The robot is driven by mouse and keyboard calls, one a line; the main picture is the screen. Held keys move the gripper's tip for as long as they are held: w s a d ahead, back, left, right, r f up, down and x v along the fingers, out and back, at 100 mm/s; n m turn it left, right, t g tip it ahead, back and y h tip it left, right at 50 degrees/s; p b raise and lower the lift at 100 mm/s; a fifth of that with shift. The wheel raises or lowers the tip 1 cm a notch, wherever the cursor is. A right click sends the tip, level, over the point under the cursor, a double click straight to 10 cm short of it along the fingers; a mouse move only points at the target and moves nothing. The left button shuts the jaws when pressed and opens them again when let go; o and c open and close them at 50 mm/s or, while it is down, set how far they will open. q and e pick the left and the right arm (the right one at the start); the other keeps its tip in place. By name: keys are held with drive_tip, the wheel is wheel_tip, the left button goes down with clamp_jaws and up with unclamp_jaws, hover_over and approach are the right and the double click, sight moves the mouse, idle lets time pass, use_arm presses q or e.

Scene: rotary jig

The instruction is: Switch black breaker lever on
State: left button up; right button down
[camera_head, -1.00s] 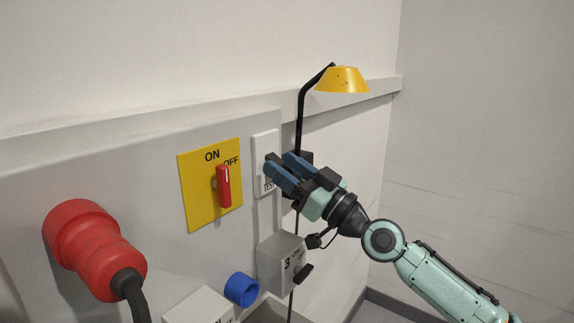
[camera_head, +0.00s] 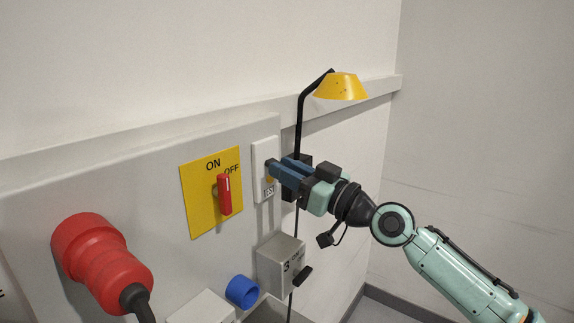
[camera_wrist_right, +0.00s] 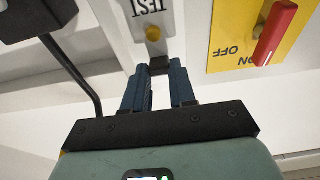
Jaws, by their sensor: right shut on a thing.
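The black breaker lever (camera_head: 270,163) sticks out of a white switch plate (camera_head: 262,148) marked TEST, right of the yellow plate. In the right wrist view the lever (camera_wrist_right: 159,66) shows as a dark block between the fingertips. My right gripper (camera_head: 273,167) has its blue fingers shut on the lever from the right, and it also shows in the right wrist view (camera_wrist_right: 160,74). The fingers hide part of the lever. A small yellow button (camera_wrist_right: 153,33) sits beside the lever on the white plate. My left gripper is out of view.
A red rotary handle (camera_head: 224,194) stands on a yellow ON/OFF plate (camera_head: 197,207) to the left. A red plug (camera_head: 95,255), a blue socket (camera_head: 241,291) and a grey box (camera_head: 277,264) are lower. A yellow lamp (camera_head: 341,87) hangs above right.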

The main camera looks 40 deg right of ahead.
wheel_tip(320, 180, up, 3)
drive_tip(key=g+h+p, duration=0.1)
drive_tip(key=g+p, duration=0.3)
drive_tip(key=shift+w+d+f, duration=0.1)
drive_tip(key=shift+f, duration=0.05)
drive_tip(key=shift+g+h, duration=0.3)
drive_tip(key=shift+g, duration=0.4)
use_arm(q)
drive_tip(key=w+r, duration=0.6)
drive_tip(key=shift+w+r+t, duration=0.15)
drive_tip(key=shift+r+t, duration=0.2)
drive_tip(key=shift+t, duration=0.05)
use_arm(e)
drive_tip(key=shift+w+a+r+g+h, duration=0.1)
drive_tip(key=shift+w+r+g+h, duration=0.15)
drive_tip(key=shift+g, duration=0.4)
drive_tip(key=shift+a+r+g+h, duration=0.15)
drive_tip(key=shift+r+g, duration=0.2)
drive_tip(key=shift+g, duration=0.3)
drive_tip(key=shift+r+g, duration=0.1)
drive_tip(key=shift+g, duration=0.2)
drive_tip(key=c, duration=0.9)
unclamp_jaws()
